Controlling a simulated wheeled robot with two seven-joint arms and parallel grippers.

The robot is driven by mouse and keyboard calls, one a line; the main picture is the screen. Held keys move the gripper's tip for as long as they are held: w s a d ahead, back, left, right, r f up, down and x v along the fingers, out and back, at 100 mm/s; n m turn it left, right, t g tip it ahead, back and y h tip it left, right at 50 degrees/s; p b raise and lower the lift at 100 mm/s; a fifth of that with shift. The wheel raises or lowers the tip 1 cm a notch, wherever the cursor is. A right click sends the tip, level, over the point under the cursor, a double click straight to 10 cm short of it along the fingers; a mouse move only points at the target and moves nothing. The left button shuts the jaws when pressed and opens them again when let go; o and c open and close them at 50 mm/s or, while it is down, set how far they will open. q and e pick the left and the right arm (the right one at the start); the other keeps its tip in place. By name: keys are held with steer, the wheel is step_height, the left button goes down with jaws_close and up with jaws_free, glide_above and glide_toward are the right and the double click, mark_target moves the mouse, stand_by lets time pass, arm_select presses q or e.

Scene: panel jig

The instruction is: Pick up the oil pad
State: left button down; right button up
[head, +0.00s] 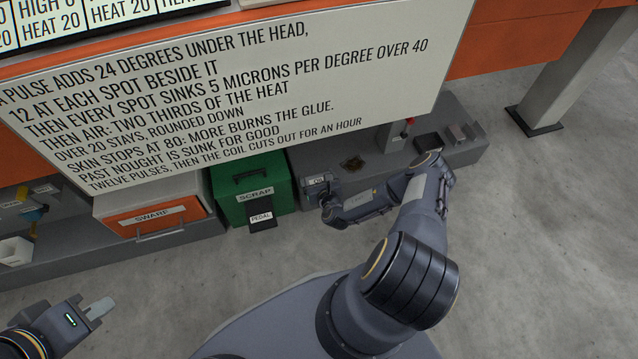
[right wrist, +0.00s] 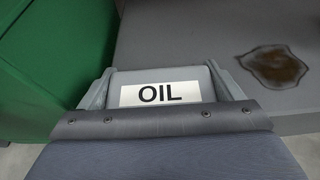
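The oil pad (right wrist: 160,90) is a grey block with a white label reading OIL. In the right wrist view it sits between the two fingers of my right gripper (right wrist: 163,88), with no clear gap at either side. In the head view the oil pad (head: 317,181) is small, at the front edge of the low grey plinth right of the green bin, with my right gripper (head: 322,194) at it. Whether it is clear of the plinth cannot be told. My left gripper (head: 100,308) is low at the left, over the floor, away from the pad; its finger gap is not clear.
The green SCRAP bin (head: 243,178) with a pedal stands left of the pad. The orange SWARF drawer (head: 155,217) is further left. A dark brown stain (right wrist: 273,68) marks the grey plinth (right wrist: 200,35) to the right. A large text board (head: 230,90) overhangs the plinth.

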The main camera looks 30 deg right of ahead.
steer(key=shift+c, duration=0.9)
